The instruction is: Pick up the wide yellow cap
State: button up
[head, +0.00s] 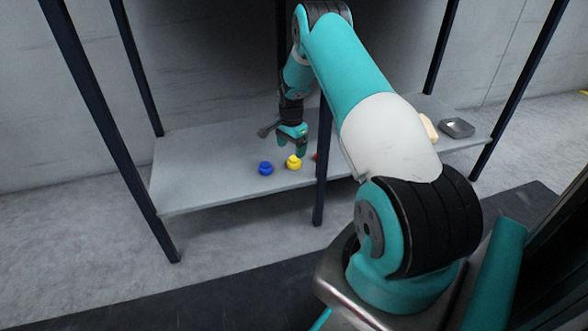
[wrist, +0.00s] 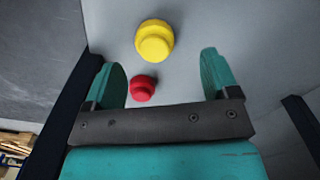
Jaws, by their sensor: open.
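The wide yellow cap (head: 294,162) sits on the grey shelf (head: 185,180) in the head view, just in front of my gripper (head: 295,147). In the wrist view the yellow cap (wrist: 154,40) lies beyond the fingertips, a little left of the middle between them. My gripper (wrist: 163,75) is open and empty, with both teal fingers apart from the cap. A red cap (wrist: 143,88) shows between the fingers in the wrist view, nearer the left finger. Whether the fingers are level with the caps cannot be told.
A blue cap (head: 265,168) stands left of the yellow cap. A dark shelf post (head: 321,170) rises to the right of the caps and partly hides the red cap. A grey metal tray (head: 457,128) lies at the shelf's right end. The shelf's left part is clear.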

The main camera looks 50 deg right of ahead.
aim_at(294, 158)
jog(key=f+b, duration=0.1)
jog(key=f, duration=0.1)
jog(key=f+b, duration=0.1)
jog(key=f, duration=0.1)
jog(key=f+b, duration=0.1)
jog(key=b, duration=0.1)
jog(key=shift+s+d+f, duration=0.15)
jog(key=shift+s+f, duration=0.2)
jog(key=shift+f, duration=0.05)
jog(key=shift+r, duration=0.1)
jog(key=c, duration=1)
